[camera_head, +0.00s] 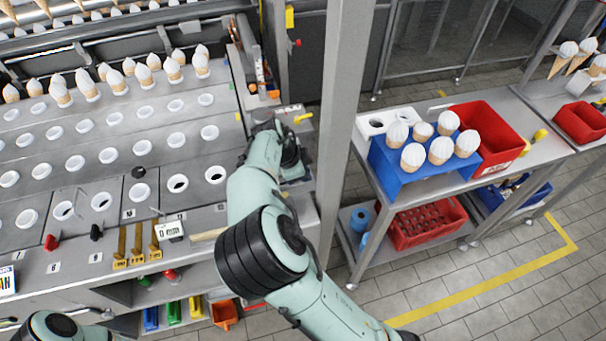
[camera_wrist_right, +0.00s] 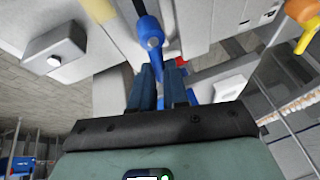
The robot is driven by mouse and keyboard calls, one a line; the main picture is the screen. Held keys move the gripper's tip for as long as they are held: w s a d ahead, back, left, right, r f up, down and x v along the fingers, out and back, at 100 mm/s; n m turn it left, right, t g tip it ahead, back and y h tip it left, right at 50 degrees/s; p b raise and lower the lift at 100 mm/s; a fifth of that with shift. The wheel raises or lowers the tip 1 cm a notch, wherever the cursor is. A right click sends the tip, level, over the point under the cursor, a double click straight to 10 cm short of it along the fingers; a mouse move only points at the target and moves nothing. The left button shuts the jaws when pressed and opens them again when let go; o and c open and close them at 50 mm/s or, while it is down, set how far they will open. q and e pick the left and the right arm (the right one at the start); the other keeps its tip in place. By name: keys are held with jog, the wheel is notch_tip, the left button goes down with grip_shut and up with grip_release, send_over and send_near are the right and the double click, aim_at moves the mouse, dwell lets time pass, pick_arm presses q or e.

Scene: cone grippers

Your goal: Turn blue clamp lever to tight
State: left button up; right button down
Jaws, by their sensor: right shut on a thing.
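The blue clamp lever (camera_wrist_right: 150,32) shows in the right wrist view as a rounded blue knob with a narrower blue shaft. The shaft runs down between the two dark blue fingers of my right gripper (camera_wrist_right: 161,75). The gripper is shut on the lever; the exact contact is partly hidden. In the head view my right arm reaches over the right end of the machine, and its wrist hides the lever and the fingertips. My left gripper is out of view; only a piece of my left arm shows at the lower left.
A grey upright post (camera_head: 346,110) stands just right of my right arm. Beyond it, a bench holds a blue cone stand (camera_head: 397,172) and a red bin (camera_head: 487,130). A yellow handle (camera_head: 303,117) is near my right wrist. Rows of cup holes (camera_head: 178,140) fill the machine top.

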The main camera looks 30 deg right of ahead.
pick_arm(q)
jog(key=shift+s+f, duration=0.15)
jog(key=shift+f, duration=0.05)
pick_arm(e)
jog(key=shift+w+d+n, duration=0.1)
jog(key=shift+w+n, duration=0.05)
jog(key=shift+n, duration=0.45)
jog(key=shift+t, duration=0.3)
jog(key=c, duration=1.1)
grip_release()
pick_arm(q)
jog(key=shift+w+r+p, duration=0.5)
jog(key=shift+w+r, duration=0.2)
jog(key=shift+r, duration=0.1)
pick_arm(e)
jog(key=v, duration=1.3)
jog(key=shift+r, duration=0.25)
